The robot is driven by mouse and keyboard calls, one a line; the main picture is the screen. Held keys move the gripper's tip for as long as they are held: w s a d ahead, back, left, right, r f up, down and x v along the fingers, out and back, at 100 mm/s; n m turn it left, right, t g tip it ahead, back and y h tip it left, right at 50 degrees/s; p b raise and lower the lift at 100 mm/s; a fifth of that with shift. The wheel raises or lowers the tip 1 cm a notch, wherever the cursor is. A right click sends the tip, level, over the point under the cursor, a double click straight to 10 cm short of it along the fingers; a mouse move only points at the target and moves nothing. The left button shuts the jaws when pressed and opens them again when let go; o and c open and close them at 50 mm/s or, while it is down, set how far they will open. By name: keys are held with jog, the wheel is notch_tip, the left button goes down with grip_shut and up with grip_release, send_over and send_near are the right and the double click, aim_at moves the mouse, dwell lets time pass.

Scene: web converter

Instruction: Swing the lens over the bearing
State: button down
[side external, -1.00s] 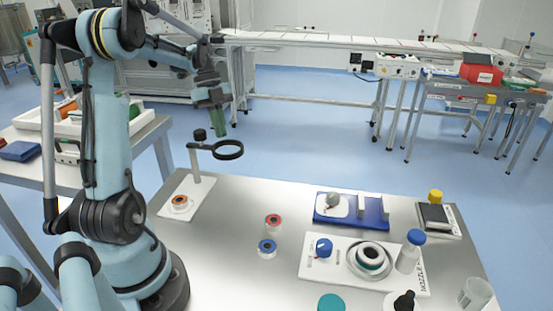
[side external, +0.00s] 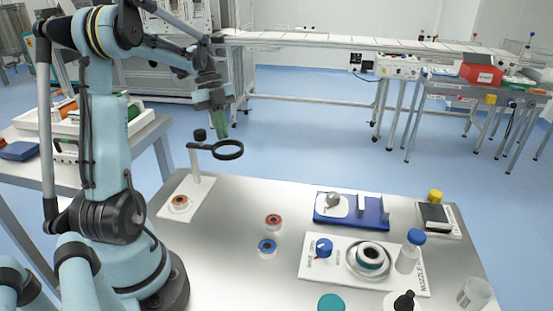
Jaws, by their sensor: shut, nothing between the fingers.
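The lens (side external: 229,150) is a black-rimmed round magnifier on a short black arm. The arm leaves the top of a white post (side external: 196,166), with a black knob above it, at the table's far left. The lens points right, over the far table edge. An orange-centred ring (side external: 180,201), possibly the bearing, lies on the white base plate at the post's foot, apart from the lens. Red-topped (side external: 273,221) and blue-topped (side external: 267,246) rings stand nearby. My gripper (side external: 219,132) is shut and empty, with greenish fingers pointing down just above and behind the lens; contact cannot be told.
A blue tray (side external: 374,214) and a white nozzle board (side external: 322,275) with a round fixture and blue-capped bottle (side external: 410,252) occupy the table's right. A clear cup (side external: 474,293) stands front right. Bare metal (side external: 228,205) lies between the lens stand and loose rings.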

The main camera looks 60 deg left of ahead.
aim_at(214, 153)
jog(key=shift+d, duration=0.35)
jog(key=shift+s+d, duration=0.3)
jog(key=shift+d, duration=0.45)
jog(key=shift+s+d, duration=0.5)
jog(key=shift+d, duration=0.35)
jog(key=shift+s+d, duration=1.2)
jog(key=shift+s, duration=0.35)
jog(key=shift+s+d+m+g, duration=0.15)
jog(key=shift+s+m+g, duration=0.75)
jog(key=shift+s+m, duration=1.35)
jog(key=shift+w, duration=0.2)
